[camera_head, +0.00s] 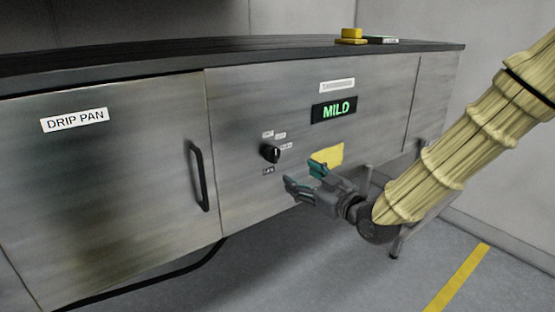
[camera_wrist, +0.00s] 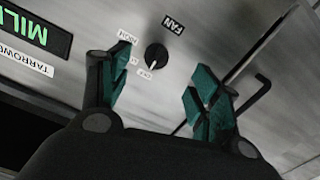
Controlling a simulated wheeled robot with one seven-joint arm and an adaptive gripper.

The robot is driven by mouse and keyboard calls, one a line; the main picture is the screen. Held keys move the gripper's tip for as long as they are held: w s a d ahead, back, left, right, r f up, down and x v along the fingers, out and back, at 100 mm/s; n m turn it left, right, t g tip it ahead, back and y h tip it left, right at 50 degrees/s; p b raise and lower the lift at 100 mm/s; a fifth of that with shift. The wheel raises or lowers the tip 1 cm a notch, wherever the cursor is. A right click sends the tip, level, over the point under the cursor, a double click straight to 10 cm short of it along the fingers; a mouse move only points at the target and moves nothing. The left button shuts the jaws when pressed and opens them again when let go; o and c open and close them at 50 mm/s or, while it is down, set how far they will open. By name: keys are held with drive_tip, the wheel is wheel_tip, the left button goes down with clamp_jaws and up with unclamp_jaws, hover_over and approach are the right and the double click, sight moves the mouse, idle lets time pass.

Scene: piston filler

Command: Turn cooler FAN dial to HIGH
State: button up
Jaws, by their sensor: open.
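The black FAN dial (camera_head: 270,153) is a round knob on the steel cabinet front. It also shows in the wrist view (camera_wrist: 156,57), where its white mark appears to point toward the OFF label (camera_wrist: 144,73). The HIGH label (camera_wrist: 128,34) lies left of the knob in the wrist view, and the FAN label (camera_wrist: 173,24) above it. My gripper (camera_head: 304,178) has its teal-padded fingers apart and empty, below and right of the dial in the head view. In the wrist view the dial appears between and beyond the fingertips (camera_wrist: 160,74); nothing is touched.
A green MILD display (camera_head: 335,110) sits above and right of the dial, with a yellow note (camera_head: 327,155) below. A black door handle (camera_head: 199,177) stands out left of the dial, on the DRIP PAN door (camera_head: 90,180). A yellow button box (camera_head: 351,36) is on the dark top.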

sight(274, 156)
drive_tip(key=p+x, duration=0.1)
drive_tip(key=x, duration=0.2)
drive_tip(key=r+p+x, duration=0.1)
drive_tip(key=x, duration=0.3)
drive_tip(key=p+x, duration=0.2)
drive_tip(key=x, duration=0.2)
drive_tip(key=shift+a+r, duration=0.15)
drive_tip(key=shift+r, duration=0.1)
drive_tip(key=c, duration=1)
